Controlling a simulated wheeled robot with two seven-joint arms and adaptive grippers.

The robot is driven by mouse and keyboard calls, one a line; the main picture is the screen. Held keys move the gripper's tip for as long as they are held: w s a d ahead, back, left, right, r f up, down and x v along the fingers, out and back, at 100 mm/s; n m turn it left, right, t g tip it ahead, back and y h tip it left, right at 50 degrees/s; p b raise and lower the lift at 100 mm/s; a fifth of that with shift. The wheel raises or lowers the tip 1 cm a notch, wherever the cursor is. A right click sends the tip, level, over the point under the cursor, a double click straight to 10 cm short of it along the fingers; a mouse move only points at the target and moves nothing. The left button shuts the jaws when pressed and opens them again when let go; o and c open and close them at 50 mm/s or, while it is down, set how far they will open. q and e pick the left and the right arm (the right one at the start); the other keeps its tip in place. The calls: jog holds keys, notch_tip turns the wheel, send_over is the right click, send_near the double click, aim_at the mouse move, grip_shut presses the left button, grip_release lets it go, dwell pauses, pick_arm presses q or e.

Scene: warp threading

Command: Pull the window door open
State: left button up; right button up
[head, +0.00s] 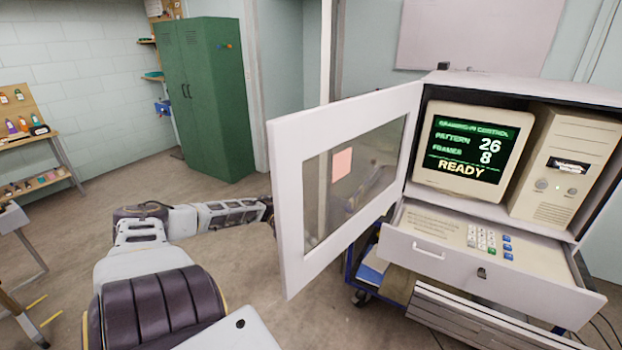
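The window door (346,122) is a white frame around a clear pane with a pink square (342,164) on it. It stands swung wide open to the left of the computer cabinet (530,88), its hinge side at the cabinet's left edge. My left arm reaches in from the lower left. The dark end of my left gripper (267,207) is at the left edge of the door frame; its fingertips are hidden behind the frame or too unclear to make out. I cannot tell whether it touches the door. My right gripper is not in view.
Inside the cabinet are a monitor (468,149) reading READY and a beige computer (563,166). A drawer with a keypad (489,240) sticks out below. A green locker (205,100) and a shelf of bottles (22,128) stand behind. Open floor lies left of the door.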

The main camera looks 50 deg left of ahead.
pick_arm(q)
jog(key=v, duration=1.2)
dwell(0.7)
dwell(0.5)
